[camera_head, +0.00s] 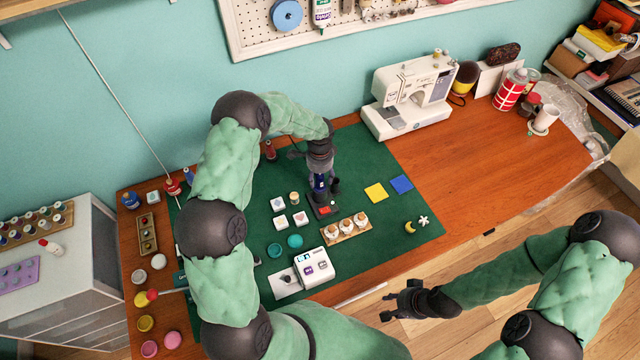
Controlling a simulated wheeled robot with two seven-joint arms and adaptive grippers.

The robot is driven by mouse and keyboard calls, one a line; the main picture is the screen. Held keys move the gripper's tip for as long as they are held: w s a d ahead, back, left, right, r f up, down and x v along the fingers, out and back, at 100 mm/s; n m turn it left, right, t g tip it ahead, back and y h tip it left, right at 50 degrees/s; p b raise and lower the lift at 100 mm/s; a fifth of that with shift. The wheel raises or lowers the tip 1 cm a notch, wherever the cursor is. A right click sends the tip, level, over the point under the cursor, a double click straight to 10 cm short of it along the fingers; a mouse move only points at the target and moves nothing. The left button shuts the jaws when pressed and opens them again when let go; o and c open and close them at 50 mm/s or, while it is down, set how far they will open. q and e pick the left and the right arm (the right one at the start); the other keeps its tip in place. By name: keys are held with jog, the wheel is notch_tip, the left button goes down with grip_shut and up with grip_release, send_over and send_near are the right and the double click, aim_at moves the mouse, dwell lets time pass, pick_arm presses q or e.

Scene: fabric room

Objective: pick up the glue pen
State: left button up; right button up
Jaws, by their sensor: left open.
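My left gripper (322,190) points down over the green mat (405,220), its fingers open around a small upright dark-blue item (319,181). This may be the glue pen, but the fingers hide much of it and I cannot tell whether they touch it. My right gripper (388,306) is open and empty, over the floor in front of the table.
A wooden tray (331,239) with small white jars and a white device (313,266) stand in front of the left gripper. A sewing machine (410,95) stands behind. The table's right side is mostly clear.

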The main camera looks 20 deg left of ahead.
pick_arm(q)
jog(key=shift+f, duration=0.75)
grip_shut()
jog(key=shift+r, duration=0.15)
